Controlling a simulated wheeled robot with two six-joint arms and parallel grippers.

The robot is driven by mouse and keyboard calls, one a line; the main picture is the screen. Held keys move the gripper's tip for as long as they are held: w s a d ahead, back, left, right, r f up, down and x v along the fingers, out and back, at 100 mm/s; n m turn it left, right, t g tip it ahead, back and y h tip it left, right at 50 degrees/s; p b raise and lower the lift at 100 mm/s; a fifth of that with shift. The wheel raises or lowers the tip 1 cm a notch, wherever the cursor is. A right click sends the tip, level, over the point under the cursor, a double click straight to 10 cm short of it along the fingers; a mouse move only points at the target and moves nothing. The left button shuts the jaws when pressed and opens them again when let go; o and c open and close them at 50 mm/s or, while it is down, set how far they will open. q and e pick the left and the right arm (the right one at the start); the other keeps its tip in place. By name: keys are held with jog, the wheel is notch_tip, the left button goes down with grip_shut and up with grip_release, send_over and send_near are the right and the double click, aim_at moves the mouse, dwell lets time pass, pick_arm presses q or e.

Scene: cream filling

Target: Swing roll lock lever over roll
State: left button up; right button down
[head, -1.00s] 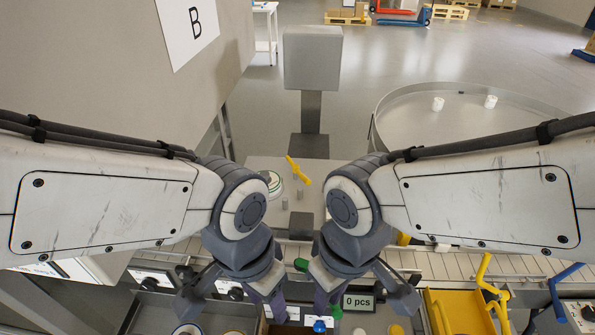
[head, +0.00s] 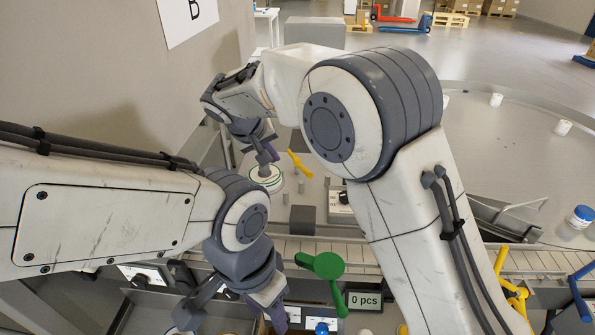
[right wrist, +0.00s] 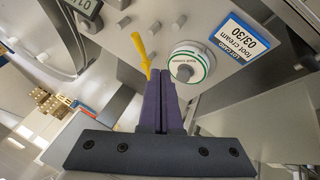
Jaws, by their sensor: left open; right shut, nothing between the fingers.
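The roll (head: 274,183) is a white disc with a green ring on the grey machine top, with a grey hub at its middle. In the right wrist view the roll (right wrist: 203,58) lies just right of my fingers. The yellow lever (head: 299,163) stands right of the roll in the head view, pointing away from it; in the right wrist view the lever (right wrist: 145,52) is just left of my fingertips. My right gripper (head: 267,152) is shut and empty above the roll; its purple fingers show in the wrist view (right wrist: 166,72). My left gripper (head: 272,310) is open, low in the head view, partly cut off.
A lot card (right wrist: 240,40) sits near the roll. A conveyor (head: 305,246) crosses in front of the machine. A green lever (head: 325,265) and a "0 pcs" display (head: 363,300) are nearer. A round table (head: 510,165) stands at right. My right arm hides part of the middle.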

jog(key=shift+w, duration=0.15)
jog(key=p, duration=0.3)
send_near(299, 162)
jog(key=s+f, duration=0.1)
jog(key=f, duration=0.1)
jog(key=s+a+f, duration=0.1)
jog(key=s+f, duration=0.1)
jog(key=shift+s+f, duration=0.15)
jog(key=shift+f, duration=0.15)
jog(key=shift+w+d+f+p, duration=0.1)
jog(key=shift+w+d+p, duration=0.15)
jog(key=shift+d, duration=0.25)
jog(key=shift+w+d+f+p, duration=0.15)
jog(key=shift+d+p, duration=0.1)
jog(key=shift+d, duration=0.3)
jog(key=shift+w+d+f, duration=0.1)
jog(key=shift+w+d, duration=0.15)
jog(key=shift+d, duration=0.25)
jog(key=shift+f, duration=0.1)
